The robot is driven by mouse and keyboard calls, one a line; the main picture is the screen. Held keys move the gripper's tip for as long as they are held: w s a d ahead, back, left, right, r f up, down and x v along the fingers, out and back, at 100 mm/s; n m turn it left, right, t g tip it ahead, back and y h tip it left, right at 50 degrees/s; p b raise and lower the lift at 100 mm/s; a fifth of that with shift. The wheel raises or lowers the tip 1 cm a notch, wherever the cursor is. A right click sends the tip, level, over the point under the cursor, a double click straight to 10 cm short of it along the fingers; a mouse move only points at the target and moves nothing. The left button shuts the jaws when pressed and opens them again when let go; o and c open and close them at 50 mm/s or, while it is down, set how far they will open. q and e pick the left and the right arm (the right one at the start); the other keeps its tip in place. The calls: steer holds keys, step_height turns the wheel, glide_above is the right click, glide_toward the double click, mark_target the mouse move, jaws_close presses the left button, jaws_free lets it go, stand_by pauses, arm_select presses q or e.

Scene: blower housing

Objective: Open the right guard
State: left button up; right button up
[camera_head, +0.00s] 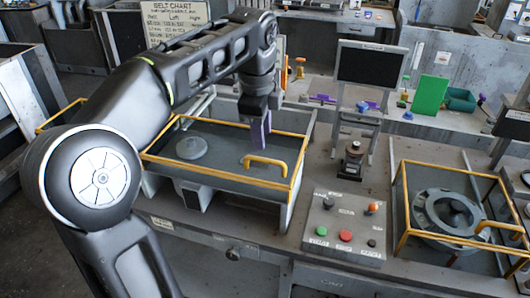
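The right guard (404,200) is a yellow-edged frame with a clear top over a grey round housing (447,212). It lies flat over its bay and looks closed. Its yellow handle (497,227) is at the front right. The left guard (222,179) is a similar yellow-edged cover and also looks closed, with a yellow handle (265,160). My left gripper (260,136) points down above the left guard, behind its handle, far left of the right guard. Its purple fingers overlap from this side, so their opening is hidden. My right gripper does not show.
A control panel (345,226) with green, red and orange controls sits between the guards. Behind it stand a small dark device (352,160) and a monitor (372,66). A green board (430,95) and small parts are on the back bench. A belt chart (176,20) stands at the back left.

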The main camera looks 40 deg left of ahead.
mark_target(264, 159)
arm_select(q)
steer(key=f, duration=0.2)
steer(key=f+b, duration=0.1)
steer(key=f, duration=0.1)
steer(key=w+f+b, duration=0.1)
steer(key=f, duration=0.1)
steer(key=shift+a+f, duration=0.1)
steer(key=shift+a, duration=0.15)
steer(key=shift+w+f, duration=0.15)
steer(key=shift+f, duration=0.45)
jaws_close()
stand_by(0.7)
